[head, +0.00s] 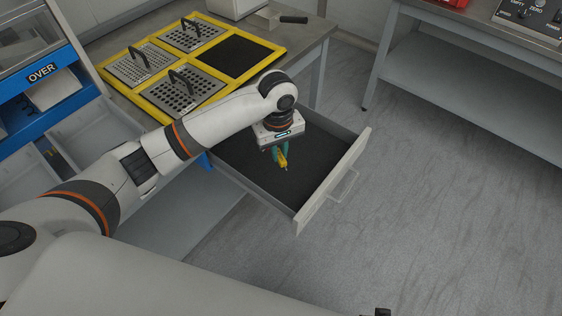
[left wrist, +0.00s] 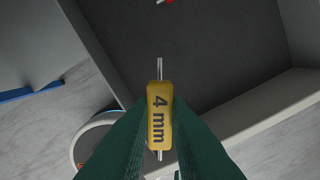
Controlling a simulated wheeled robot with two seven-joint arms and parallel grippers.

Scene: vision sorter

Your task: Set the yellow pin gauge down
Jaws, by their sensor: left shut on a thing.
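The yellow pin gauge (head: 283,161) is held between the green fingers of my left gripper (head: 280,156), over the open drawer (head: 250,160). In the left wrist view the yellow pin gauge (left wrist: 159,118) reads "4 mm", and a thin metal pin sticks out at each end. The fingers are shut on its yellow body. The dark drawer floor (left wrist: 215,60) lies beyond it; the gap between them is hard to judge. My right gripper is not seen.
A small red thing with a metal pin (left wrist: 169,2) shows at the top edge of the left wrist view. The drawer front with its handle (head: 340,180) faces the open floor. A yellow-framed board (head: 150,98) with perforated plates lies on the bench.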

